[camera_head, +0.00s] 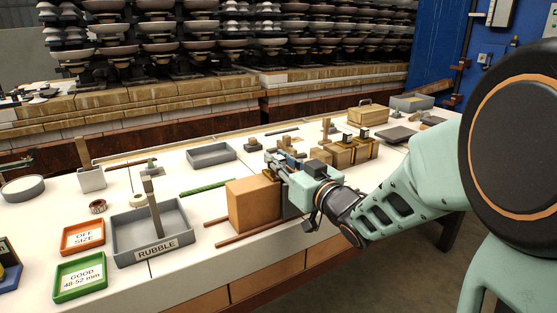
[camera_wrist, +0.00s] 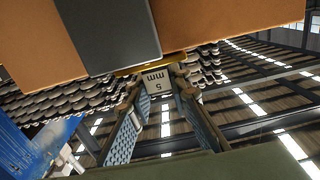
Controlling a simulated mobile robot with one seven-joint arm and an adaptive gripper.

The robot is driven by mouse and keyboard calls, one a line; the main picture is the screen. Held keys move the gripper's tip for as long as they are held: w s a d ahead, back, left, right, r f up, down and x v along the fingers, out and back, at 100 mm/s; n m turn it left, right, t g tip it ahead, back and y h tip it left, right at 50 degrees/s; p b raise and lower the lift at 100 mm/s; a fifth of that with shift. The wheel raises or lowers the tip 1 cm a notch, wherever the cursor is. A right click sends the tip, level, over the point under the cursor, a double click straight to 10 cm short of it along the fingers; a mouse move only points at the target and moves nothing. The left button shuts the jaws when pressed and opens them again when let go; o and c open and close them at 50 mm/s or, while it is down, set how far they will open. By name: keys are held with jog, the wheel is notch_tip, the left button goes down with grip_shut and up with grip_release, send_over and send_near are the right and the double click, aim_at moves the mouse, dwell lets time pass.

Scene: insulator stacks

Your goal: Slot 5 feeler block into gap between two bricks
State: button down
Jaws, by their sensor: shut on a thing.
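My gripper (camera_head: 276,164) is shut on a small feeler block, whose pale face reads "5 mm" (camera_wrist: 158,86) between the two fingers in the wrist view. In the head view it is above the right end of a large orange-brown brick (camera_head: 253,205). The wrist view shows one orange brick (camera_wrist: 35,45) and another orange brick (camera_wrist: 225,20), with a dark grey face (camera_wrist: 108,35) between them. The block appears close to the bricks' edge; whether it touches them or is inside a gap cannot be told. My gripper hides the spot in the head view.
A grey "RUBBLE" tray (camera_head: 152,250), an orange "OFF SIZE" tray (camera_head: 83,237) and a green "GOOD" tray (camera_head: 80,277) stand at left. Brown rods (camera_head: 250,232) lie along the front. Several small brown blocks (camera_head: 340,155) stand beyond my gripper. An empty grey tray (camera_head: 211,155) is behind.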

jog(key=c, duration=1.7)
grip_release()
jog(key=shift+f, duration=0.1)
jog(key=v, duration=0.7)
jog(key=shift+s+d, duration=0.15)
jog(key=shift+s, duration=0.05)
